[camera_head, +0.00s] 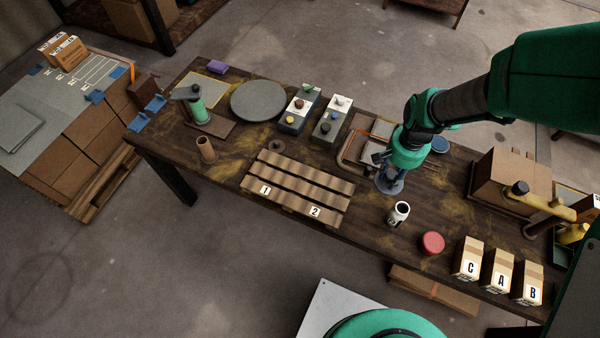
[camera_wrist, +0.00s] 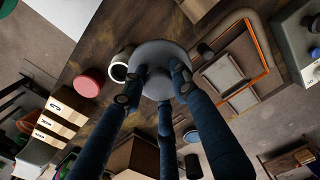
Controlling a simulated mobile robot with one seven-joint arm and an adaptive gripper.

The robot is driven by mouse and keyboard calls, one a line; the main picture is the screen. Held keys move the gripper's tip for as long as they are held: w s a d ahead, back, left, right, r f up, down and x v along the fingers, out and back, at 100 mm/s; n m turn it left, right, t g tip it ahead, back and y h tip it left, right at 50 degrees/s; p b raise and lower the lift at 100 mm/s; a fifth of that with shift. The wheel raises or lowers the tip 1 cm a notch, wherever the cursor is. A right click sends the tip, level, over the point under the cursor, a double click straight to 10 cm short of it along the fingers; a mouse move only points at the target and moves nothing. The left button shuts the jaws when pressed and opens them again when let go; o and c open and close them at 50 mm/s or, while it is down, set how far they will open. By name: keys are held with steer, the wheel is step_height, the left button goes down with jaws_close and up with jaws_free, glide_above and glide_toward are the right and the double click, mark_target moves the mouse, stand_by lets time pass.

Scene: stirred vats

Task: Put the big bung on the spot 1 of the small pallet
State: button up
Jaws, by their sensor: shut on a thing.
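The big bung (camera_head: 391,188) is a grey, round, disc-like piece under my gripper (camera_head: 387,172), right of the table's middle. In the wrist view the bung's broad face (camera_wrist: 160,52) shows between the fingers of my gripper (camera_wrist: 160,80), which are shut on its middle. Whether it touches the table top is hard to tell. The small pallet (camera_head: 302,187) is slatted brown wood, left of my gripper. Spot 1 (camera_head: 265,190) is marked at its left front and spot 2 (camera_head: 315,211) at its right front. Both spots look bare.
A white jar (camera_head: 398,214) and a red round piece (camera_head: 433,243) stand in front of my gripper. A brown tray (camera_head: 352,150) lies just behind it. A small dark knobbed piece (camera_head: 277,147) sits behind the pallet. Boxes C, A and B (camera_head: 499,271) stand front right.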

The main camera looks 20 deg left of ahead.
steer(key=s+a+n+p, duration=0.1)
steer(key=s+a+n, duration=0.4)
steer(key=s+a, duration=0.6)
steer(key=s+a+n+p, duration=0.1)
steer(key=s+a+n, duration=0.5)
steer(key=a, duration=0.8)
steer(key=shift+m, duration=0.7)
steer(key=shift+s+a+f, duration=0.1)
steer(key=shift+s+f, duration=0.05)
steer(key=shift+f, duration=1.1)
steer(key=shift+s+a+f, duration=0.1)
steer(key=shift+f, duration=1.15)
steer(key=shift+d, duration=0.1)
steer(key=w+a+b, duration=0.1)
steer(key=w+a, duration=0.2)
steer(key=a, duration=0.1)
steer(key=w+a+f, duration=0.1)
steer(key=w+a, duration=0.2)
steer(key=a, duration=0.1)
steer(key=w+a+b, duration=0.1)
steer(key=w+a, duration=0.3)
steer(key=shift+w+a+f+b, duration=0.1)
steer(key=shift+a+f+b, duration=0.15)
steer(key=shift+b, duration=0.1)
steer(key=shift+d, duration=0.1)
steer(key=shift+f, duration=0.1)
